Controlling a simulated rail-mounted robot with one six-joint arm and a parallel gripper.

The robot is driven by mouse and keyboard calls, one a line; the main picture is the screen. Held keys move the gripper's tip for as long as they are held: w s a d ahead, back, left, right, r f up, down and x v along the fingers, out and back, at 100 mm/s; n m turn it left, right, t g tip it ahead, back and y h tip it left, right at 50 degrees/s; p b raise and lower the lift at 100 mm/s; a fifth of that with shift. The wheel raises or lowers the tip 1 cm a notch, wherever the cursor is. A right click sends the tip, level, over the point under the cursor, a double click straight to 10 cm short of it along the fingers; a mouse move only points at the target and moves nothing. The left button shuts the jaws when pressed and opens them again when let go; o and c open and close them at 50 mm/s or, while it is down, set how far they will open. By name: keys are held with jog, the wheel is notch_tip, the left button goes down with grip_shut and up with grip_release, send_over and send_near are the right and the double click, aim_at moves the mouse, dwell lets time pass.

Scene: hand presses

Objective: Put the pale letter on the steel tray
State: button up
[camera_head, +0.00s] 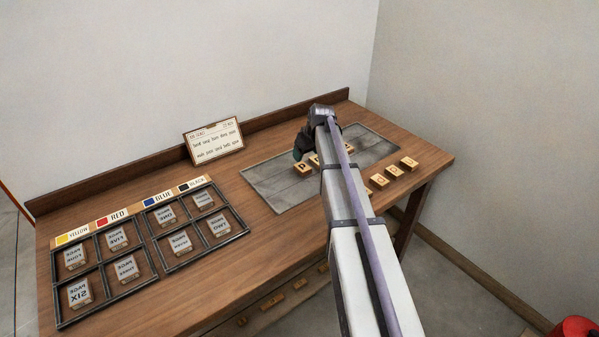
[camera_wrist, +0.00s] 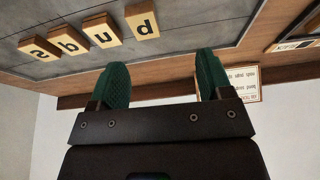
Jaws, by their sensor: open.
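The steel tray (camera_head: 262,188) is a flat grey plate on the table; it also shows in the wrist view (camera_wrist: 175,25). Several pale wooden letter blocks lie in a row on it, one of them (camera_head: 303,167) beside my gripper; the wrist view shows the row, with one end block (camera_wrist: 142,20). More letter blocks (camera_head: 392,172) lie on the wood in front of the tray. All look similarly pale, so I cannot tell one apart. My gripper (camera_head: 308,155) is above the tray. Its green fingers (camera_wrist: 163,72) are apart with nothing between them. My arm hides part of the tray.
A black-framed rack (camera_head: 157,267) with metal type pieces and colour labels stands at the left. A word card (camera_head: 214,141) leans near the raised back edge. Bare tabletop lies between rack and tray.

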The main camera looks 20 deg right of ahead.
jog(key=s+a+m+g, duration=0.1)
jog(key=s+a+g, duration=0.1)
jog(key=s+a, duration=0.9)
jog(key=s+a+f+m+g+h, duration=0.1)
jog(key=s+a+g, duration=0.1)
jog(key=s+a, duration=0.9)
jog(key=s, duration=0.8)
jog(key=shift+s, duration=0.3)
jog(key=shift+a, duration=0.1)
